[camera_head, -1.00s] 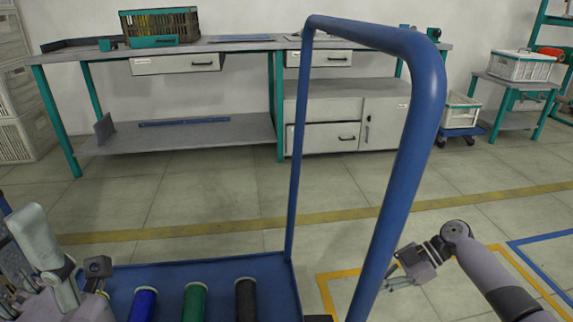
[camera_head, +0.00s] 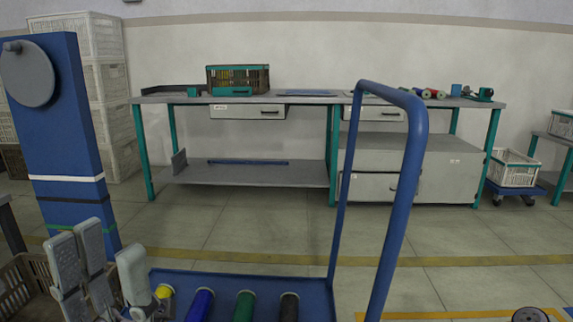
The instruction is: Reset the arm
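My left gripper (camera_head: 112,268) is at the lower left in the head view, with its pale grey fingers pointing up. The fingers stand apart with a gap between them, and I see nothing held in it. It is beside the left end of a blue cart (camera_head: 240,279). A round grey joint of my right arm shows at the bottom right edge. My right gripper is out of the frame. On the cart are a yellow bobbin (camera_head: 164,291), a blue bobbin (camera_head: 201,304), a green bobbin (camera_head: 244,306) and a black bobbin (camera_head: 289,307), partly cut off below.
The cart's blue handle (camera_head: 405,190) rises in front of me. A blue column (camera_head: 62,140) with a grey disc (camera_head: 27,74) stands at left, near a brown crate (camera_head: 36,270). A workbench (camera_head: 310,98) stands at the back wall. The floor between is clear.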

